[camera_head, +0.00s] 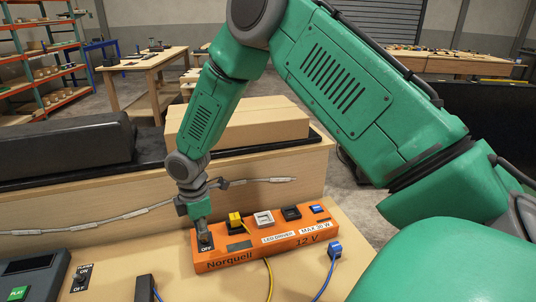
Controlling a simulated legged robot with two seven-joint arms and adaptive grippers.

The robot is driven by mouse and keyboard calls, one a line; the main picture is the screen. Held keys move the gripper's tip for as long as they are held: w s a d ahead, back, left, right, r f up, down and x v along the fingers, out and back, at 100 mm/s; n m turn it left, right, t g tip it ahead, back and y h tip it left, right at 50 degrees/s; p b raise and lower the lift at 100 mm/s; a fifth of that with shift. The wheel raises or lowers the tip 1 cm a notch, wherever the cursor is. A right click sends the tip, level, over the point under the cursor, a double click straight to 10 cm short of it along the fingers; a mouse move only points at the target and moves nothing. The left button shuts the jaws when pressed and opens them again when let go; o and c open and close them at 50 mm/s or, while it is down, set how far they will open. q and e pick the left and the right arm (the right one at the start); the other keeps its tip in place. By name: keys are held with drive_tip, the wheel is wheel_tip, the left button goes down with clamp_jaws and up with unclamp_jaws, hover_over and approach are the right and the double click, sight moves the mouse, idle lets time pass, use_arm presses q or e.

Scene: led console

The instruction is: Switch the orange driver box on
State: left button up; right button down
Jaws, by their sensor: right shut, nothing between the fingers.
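The orange driver box (228,262) lies on the wooden bench, marked "Norquell", "LED DRIVER", "MAX 30 W" and "12 V". My right gripper (202,231) points down at this switch from above, shut and empty. Its fingertips are at or very close to the switch; I cannot tell whether they touch it. They partly hide the switch, so its lever position is unclear. My left gripper is not in view.
Yellow (236,220), white (264,218), black and blue sockets or plugs line the box's top. A yellow cable (269,278) and a blue plug (334,250) lie in front. A second ON/OFF switch (82,273) and a PLAY console (35,277) stand left. A cardboard box (240,121) sits behind.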

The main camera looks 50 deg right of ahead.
sight(206, 247)
drive_tip(key=shift+d+f, duration=0.45)
drive_tip(key=shift+f, duration=0.05)
use_arm(q)
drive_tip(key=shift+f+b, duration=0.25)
drive_tip(key=shift+b, duration=0.05)
use_arm(e)
drive_tip(key=shift+a+f, duration=0.5)
drive_tip(key=shift+f, duration=0.1)
drive_tip(key=shift+d+f, duration=0.4)
drive_tip(key=shift+f, duration=0.05)
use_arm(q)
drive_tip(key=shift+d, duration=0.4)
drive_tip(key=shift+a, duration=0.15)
use_arm(e)
drive_tip(key=shift+a, duration=0.15)
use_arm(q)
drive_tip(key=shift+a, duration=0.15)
use_arm(e)
drive_tip(key=shift+w, duration=0.25)
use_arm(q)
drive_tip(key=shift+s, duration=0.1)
use_arm(e)
drive_tip(key=shift+w+d+r, duration=0.1)
drive_tip(key=shift+w+d, duration=0.25)
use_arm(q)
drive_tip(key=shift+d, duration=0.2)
use_arm(e)
drive_tip(key=shift+w+d, duration=0.3)
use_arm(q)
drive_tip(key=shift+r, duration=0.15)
